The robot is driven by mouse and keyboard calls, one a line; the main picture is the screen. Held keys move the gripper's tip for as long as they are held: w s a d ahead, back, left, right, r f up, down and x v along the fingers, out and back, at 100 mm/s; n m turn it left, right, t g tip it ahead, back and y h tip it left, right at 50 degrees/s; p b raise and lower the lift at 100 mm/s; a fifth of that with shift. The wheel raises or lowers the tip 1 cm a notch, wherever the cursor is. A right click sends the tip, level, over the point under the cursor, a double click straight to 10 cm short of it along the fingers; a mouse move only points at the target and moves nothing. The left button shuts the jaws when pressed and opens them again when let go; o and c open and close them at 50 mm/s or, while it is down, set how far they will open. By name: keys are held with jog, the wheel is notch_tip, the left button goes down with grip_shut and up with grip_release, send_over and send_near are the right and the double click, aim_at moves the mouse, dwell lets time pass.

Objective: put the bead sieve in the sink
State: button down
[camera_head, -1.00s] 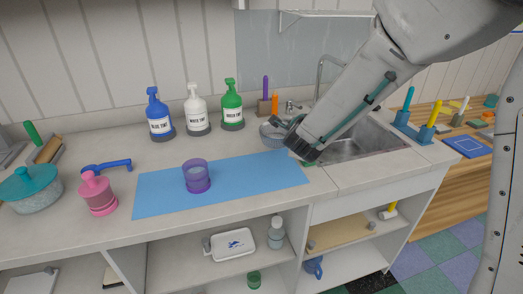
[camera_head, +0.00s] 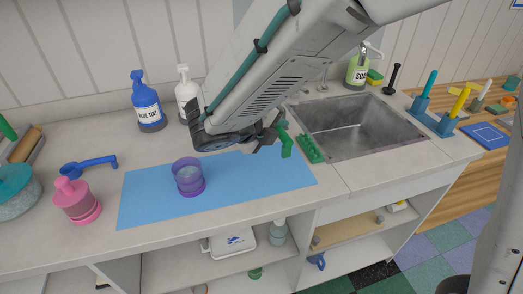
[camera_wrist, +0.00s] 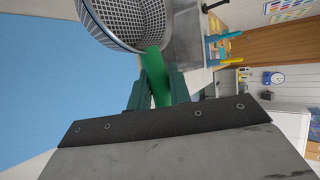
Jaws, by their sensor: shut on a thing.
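The bead sieve shows in the wrist view as a grey mesh basket (camera_wrist: 125,22) with a green handle (camera_wrist: 156,75). My gripper (camera_wrist: 158,88) is shut on that handle. In the head view my gripper (camera_head: 272,135) is over the counter, left of the sink, and a piece of the green handle (camera_head: 286,142) shows beside it. The mesh basket is hidden behind my arm there. The grey metal sink (camera_head: 350,137) is to the right of my gripper, and its basin looks empty.
A purple cup (camera_head: 188,186) stands on the blue mat (camera_head: 245,177). A green rack-like piece (camera_head: 309,149) lies at the sink's left edge. A soap bottle (camera_head: 357,72) and the faucet stand behind the sink. Blue (camera_head: 147,103) and white (camera_head: 184,88) bottles stand at the back.

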jog(key=shift+f, duration=4.8)
jog(key=shift+f, duration=0.1)
jog(key=c, duration=1.3)
grip_release()
jog(key=shift+f, duration=0.1)
